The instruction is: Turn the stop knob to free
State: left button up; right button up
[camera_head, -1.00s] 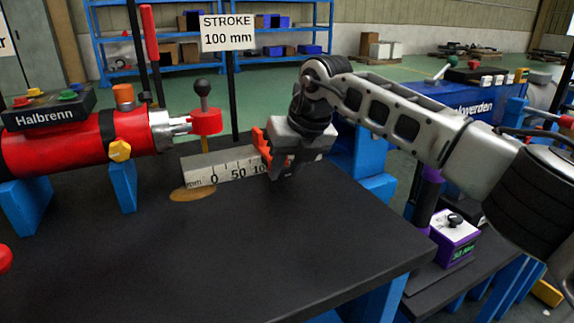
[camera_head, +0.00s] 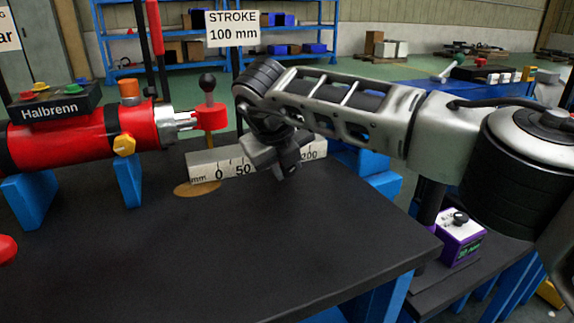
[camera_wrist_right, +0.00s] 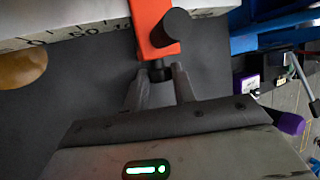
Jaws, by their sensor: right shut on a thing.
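The orange stop (camera_wrist_right: 150,22) sits on the white millimetre ruler (camera_wrist_right: 65,20) in the right wrist view. A thick black cylinder (camera_wrist_right: 178,25) stands out from its side. A small black knob (camera_wrist_right: 157,72) is at its near end. My right gripper (camera_wrist_right: 160,80) has its two fingers on either side of this knob and is shut on it. In the head view, my right gripper (camera_head: 288,170) is in front of the ruler (camera_head: 205,170) and hides the stop and knob. I see no free marking. My left gripper is out of view.
The red Halbrenn cylinder (camera_head: 75,135) lies at the left, its rod ending in a red block with a black ball lever (camera_head: 208,90). The black table top (camera_head: 180,260) is clear in front. A purple-sided box (camera_head: 460,238) stands on a lower surface at the right.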

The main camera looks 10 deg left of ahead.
dwell(0.4)
jog(key=o, duration=1)
jog(key=p+v, duration=0.1)
jog(key=v, duration=1.5)
jog(key=shift+p, duration=0.35)
jog(key=shift+a, duration=0.1)
